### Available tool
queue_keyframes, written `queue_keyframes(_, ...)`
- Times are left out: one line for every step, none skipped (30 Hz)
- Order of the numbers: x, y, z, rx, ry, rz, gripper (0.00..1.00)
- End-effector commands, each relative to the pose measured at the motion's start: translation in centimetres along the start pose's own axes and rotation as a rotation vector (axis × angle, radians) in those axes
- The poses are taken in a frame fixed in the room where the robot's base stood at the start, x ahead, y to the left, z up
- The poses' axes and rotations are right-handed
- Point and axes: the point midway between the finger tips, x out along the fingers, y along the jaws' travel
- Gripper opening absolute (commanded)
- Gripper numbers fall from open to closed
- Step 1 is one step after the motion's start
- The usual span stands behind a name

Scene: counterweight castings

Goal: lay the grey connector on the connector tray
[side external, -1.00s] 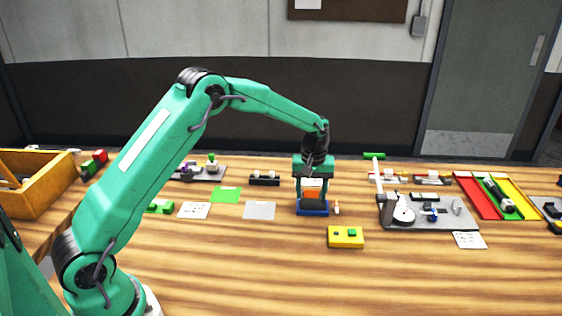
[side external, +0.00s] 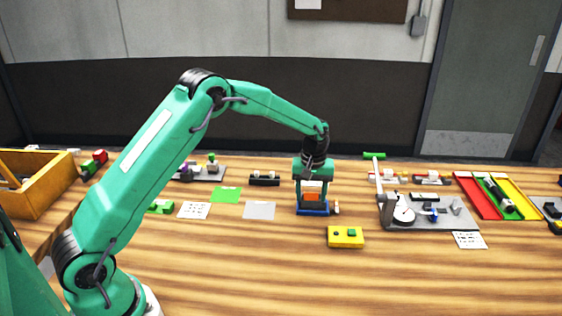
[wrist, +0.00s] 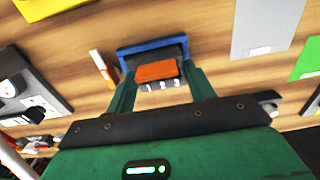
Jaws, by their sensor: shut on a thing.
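My gripper (side external: 312,198) points down over a small blue tray (side external: 312,211) in the middle of the table. It is shut on an orange block (side external: 312,195) with pale prongs along one side. In the wrist view the orange block (wrist: 157,71) sits between the two green fingers, in front of the tray's blue edge (wrist: 150,45). A dark grey area (wrist: 155,53) shows between them; I cannot tell whether it is the tray's inside or a separate part. I cannot tell whether the block touches the tray. I cannot clearly pick out a grey connector.
A small white-and-orange piece (wrist: 103,67) stands close beside the tray. A yellow box (side external: 345,237) is in front, a grey sheet (side external: 259,211) to the left, and a grey fixture plate with a dial (side external: 430,218) to the right. The front of the table is clear.

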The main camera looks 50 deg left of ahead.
Motion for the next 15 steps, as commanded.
queue_keyframes(0.07, 0.0, 0.0, 0.0, 0.0, 0.0, 0.33)
queue_keyframes(0.11, 0.0, 0.0, 0.0, 0.0, 0.0, 0.33)
queue_keyframes(0.17, 0.0, 0.0, 0.0, 0.0, 0.0, 0.33)
queue_keyframes(0.21, 0.0, 0.0, 0.0, 0.0, 0.0, 0.33)
queue_keyframes(0.25, 0.0, 0.0, 0.0, 0.0, 0.0, 0.33)
queue_keyframes(0.3, 0.0, 0.0, 0.0, 0.0, 0.0, 0.33)
queue_keyframes(0.34, 0.0, 0.0, 0.0, 0.0, 0.0, 0.33)
queue_keyframes(0.38, 0.0, 0.0, 0.0, 0.0, 0.0, 0.33)
queue_keyframes(0.44, 0.0, 0.0, 0.0, 0.0, 0.0, 0.33)
queue_keyframes(0.48, 0.0, 0.0, 0.0, 0.0, 0.0, 0.33)
queue_keyframes(0.52, 0.0, 0.0, 0.0, 0.0, 0.0, 0.33)
queue_keyframes(0.52, 0.0, 0.0, 0.0, 0.0, 0.0, 0.57)
queue_keyframes(0.51, 0.0, 0.0, 0.0, 0.0, 0.0, 0.63)
queue_keyframes(0.51, 0.0, 0.0, 0.0, 0.0, 0.0, 0.69)
queue_keyframes(0.51, 0.0, 0.0, 0.0, 0.0, 0.0, 0.77)
